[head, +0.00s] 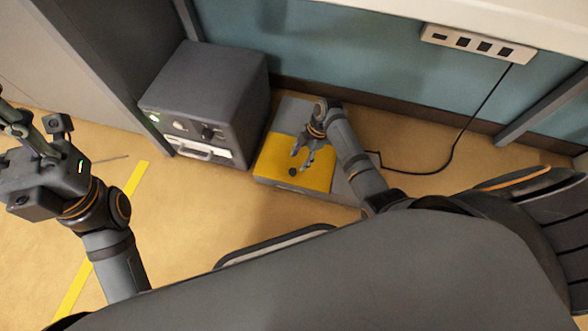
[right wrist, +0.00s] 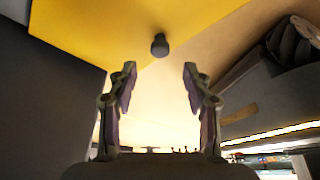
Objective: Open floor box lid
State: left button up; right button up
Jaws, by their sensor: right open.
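The floor box (head: 285,187) is a low grey box on the tan floor, beside a dark cabinet. Its yellow lid (head: 270,160) lies flat over the front part and looks shut. A small black knob (head: 292,171) stands near the lid's front edge. My right gripper (head: 301,160) is over the lid, with its fingers spread close to the knob. In the right wrist view, the knob (right wrist: 160,45) shows just beyond the open fingertips (right wrist: 158,76), with nothing between them. My left gripper (head: 18,122) is at the far left, away from the box, partly cut off.
A dark grey cabinet (head: 205,85) with knobs and a handle stands directly left of the box. A power strip (head: 478,44) is on the wall, and its black cable (head: 455,145) runs down to the floor right of the box. Yellow tape (head: 135,180) marks open floor at left.

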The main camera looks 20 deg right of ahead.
aim_at(293, 170)
jog(key=b+x, duration=0.3)
jog(key=x, duration=0.3)
jog(key=shift+f, duration=0.2)
jog(key=shift+r, duration=0.1)
jog(key=shift+c, duration=0.3)
grip_shut()
